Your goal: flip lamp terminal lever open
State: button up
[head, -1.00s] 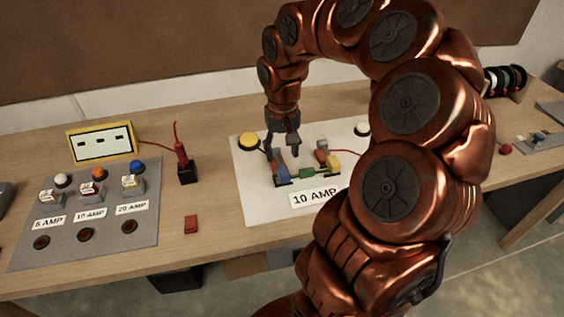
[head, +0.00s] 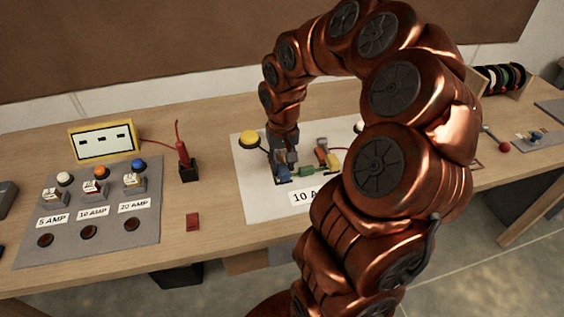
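A small terminal assembly sits on a white board (head: 250,200) labelled "10 AMP". Its left end has a blue block (head: 283,172), its middle a green block (head: 306,171), and its right end a yellow block (head: 333,161). An orange lever (head: 321,147) stands raised at the right end. My gripper (head: 285,165) points down over the left end, right at the blue block, and covers any lever there. I cannot tell whether its fingers touch the block or lever, or how far apart they are. Which lever belongs to the lamp is not marked.
A yellow dome (head: 249,138) is left of my gripper and a white dome (head: 359,128) is right. A red probe in a black holder (head: 188,170), a fuse panel (head: 65,238) and a yellow-framed meter (head: 103,141) stand further left. My arm hides the board's right side.

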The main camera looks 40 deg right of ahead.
grip_shut()
